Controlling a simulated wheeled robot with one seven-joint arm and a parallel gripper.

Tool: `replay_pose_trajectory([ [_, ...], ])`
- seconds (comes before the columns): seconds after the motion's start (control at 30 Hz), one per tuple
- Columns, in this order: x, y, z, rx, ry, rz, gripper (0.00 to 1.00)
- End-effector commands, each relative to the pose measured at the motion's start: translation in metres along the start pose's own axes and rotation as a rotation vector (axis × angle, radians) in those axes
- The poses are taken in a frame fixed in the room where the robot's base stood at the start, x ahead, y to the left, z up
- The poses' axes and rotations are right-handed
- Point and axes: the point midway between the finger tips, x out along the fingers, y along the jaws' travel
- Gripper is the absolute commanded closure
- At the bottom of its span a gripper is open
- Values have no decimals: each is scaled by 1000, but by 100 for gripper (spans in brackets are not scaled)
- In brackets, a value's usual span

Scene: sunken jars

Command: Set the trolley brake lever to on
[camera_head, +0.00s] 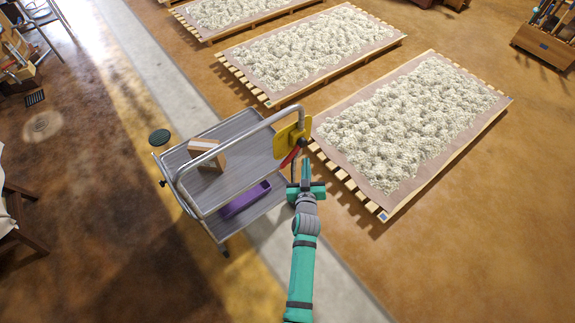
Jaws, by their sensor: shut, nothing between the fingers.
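The trolley (240,152) is a grey cart with two decks and a tubular metal rail. A yellow plate (291,136) is fixed at the right end of its rail. A red brake lever (288,160) slants down and to the left from a dark pivot on the plate. I cannot read any on or off marking. My gripper (305,164) is shut and empty, just right of the lever and below the plate. I cannot tell whether it touches the lever. My teal arm comes up from the bottom of the picture.
A tan box (207,155) stands on the trolley's upper deck and a purple tray (245,199) lies on the lower one. Pallets with pale fluffy material (420,120) lie to the right and behind. Brown floor (450,260) is clear at the lower right.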

Motion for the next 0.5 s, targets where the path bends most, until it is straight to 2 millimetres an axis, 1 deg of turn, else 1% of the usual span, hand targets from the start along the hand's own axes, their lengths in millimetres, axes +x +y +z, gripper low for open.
replay_pose_trajectory([
  [0.03, -9, -2, -10, -61, -20, -28, 100],
  [0.17, -39, -17, -33, -266, -76, -141, 100],
  [0.3, -76, -35, -55, -476, -98, -271, 100],
  [0.4, -96, -44, -65, -587, -98, -340, 100],
  [0.5, -110, -51, -71, -655, -95, -385, 100],
])
